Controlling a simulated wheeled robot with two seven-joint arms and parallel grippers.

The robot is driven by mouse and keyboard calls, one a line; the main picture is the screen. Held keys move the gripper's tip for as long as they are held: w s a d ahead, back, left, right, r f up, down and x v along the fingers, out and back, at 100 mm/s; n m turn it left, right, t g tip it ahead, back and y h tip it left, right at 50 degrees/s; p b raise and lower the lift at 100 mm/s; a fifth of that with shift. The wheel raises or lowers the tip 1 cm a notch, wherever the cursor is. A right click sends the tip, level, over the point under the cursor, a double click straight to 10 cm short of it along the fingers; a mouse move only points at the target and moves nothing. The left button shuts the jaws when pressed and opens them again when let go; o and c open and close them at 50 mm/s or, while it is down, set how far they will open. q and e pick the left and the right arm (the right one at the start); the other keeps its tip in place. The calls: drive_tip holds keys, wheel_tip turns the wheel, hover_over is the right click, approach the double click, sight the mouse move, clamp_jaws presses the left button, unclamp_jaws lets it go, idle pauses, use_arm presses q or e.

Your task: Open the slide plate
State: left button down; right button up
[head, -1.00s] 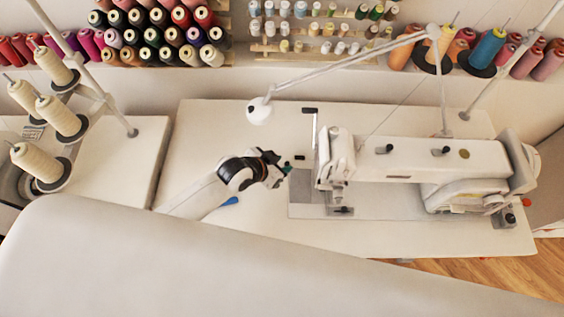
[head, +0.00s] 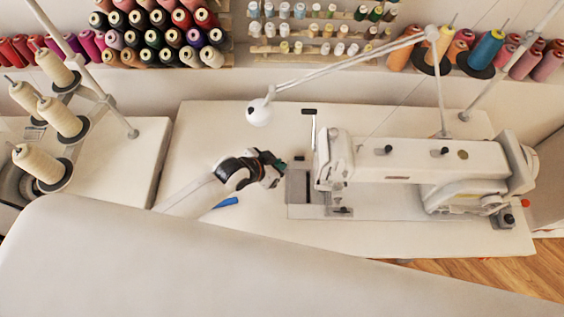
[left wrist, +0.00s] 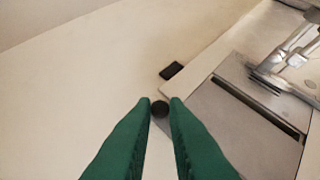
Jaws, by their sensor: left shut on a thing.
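The slide plate (head: 297,187) is the grey metal piece at the left end of the sewing machine's bed. In the left wrist view the plate (left wrist: 238,134) has a narrow dark gap (left wrist: 260,108) along its right side, between it and the fixed plate by the needle. My left gripper (head: 284,170) is at the plate's far left corner. In the left wrist view its green fingers (left wrist: 160,106) are shut on a small round black knob (left wrist: 160,109) at the plate's corner. My right gripper is in neither view.
The sewing machine (head: 420,160) stands right of my gripper, with its presser foot (left wrist: 275,72) close by. A black block (left wrist: 172,70) lies just beyond the knob. A blue object (head: 226,202) lies beside my left arm. The white table (head: 200,140) behind the arm is clear.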

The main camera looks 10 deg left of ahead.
use_arm(q)
drive_tip(key=a, duration=0.2)
drive_tip(key=s+a, duration=0.1)
drive_tip(key=a, duration=0.1)
drive_tip(key=shift+a+p, duration=0.4)
drive_tip(key=shift+d, duration=0.1)
drive_tip(key=c, duration=1.5)
unclamp_jaws()
drive_tip(key=shift+w, duration=0.1)
drive_tip(key=shift+o, duration=0.2)
drive_tip(key=v, duration=1.2)
drive_tip(key=shift+f, duration=0.1)
